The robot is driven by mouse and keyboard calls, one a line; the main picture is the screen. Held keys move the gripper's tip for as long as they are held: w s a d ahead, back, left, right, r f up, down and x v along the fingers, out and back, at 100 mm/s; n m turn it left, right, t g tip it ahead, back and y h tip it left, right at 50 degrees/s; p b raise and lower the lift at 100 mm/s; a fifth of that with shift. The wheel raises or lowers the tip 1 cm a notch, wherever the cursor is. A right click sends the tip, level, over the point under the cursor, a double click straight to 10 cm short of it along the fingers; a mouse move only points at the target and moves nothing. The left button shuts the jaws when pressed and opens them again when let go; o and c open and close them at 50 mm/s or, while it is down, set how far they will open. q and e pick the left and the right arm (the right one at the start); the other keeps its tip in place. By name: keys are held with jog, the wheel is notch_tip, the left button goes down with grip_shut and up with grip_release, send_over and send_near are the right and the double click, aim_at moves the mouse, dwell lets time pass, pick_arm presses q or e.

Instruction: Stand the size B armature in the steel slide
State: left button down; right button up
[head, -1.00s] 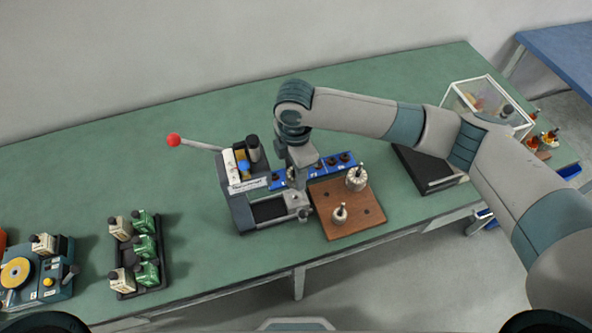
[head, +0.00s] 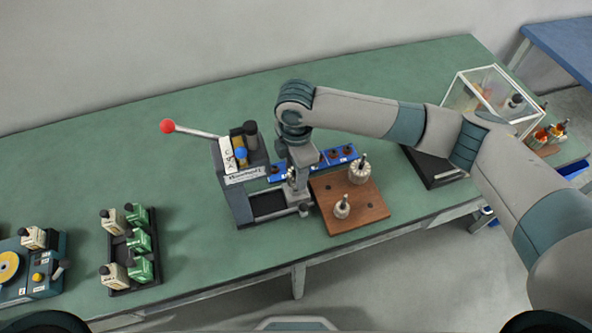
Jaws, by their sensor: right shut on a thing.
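My right gripper (head: 296,182) points down at the right end of the press. It is shut on a small armature, mostly hidden by the fingers, so its size cannot be read. The steel slide (head: 268,206) lies at the front of the grey press (head: 236,190), close below and left of the gripper. Whether the held piece touches the slide cannot be told. Two other armatures stand upright on the brown board (head: 335,220) to the right: a larger one (head: 359,171) at the back and a smaller one (head: 342,207) in front. My left gripper is not in view.
The press has a red-knobbed lever (head: 168,126) reaching left. A blue rack (head: 342,153) stands behind the gripper. A black tray (head: 133,285) with white and green blocks, and a blue-grey machine (head: 40,280), stand at left. A clear case (head: 490,100) stands at right.

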jog(key=shift+f+b, duration=0.55)
jog(key=shift+f, duration=0.9)
dwell(0.4)
jog(key=o, duration=1.3)
jog(key=shift+r, duration=0.1)
jog(key=shift+r+p, duration=2.2)
jog(key=shift+p, duration=0.15)
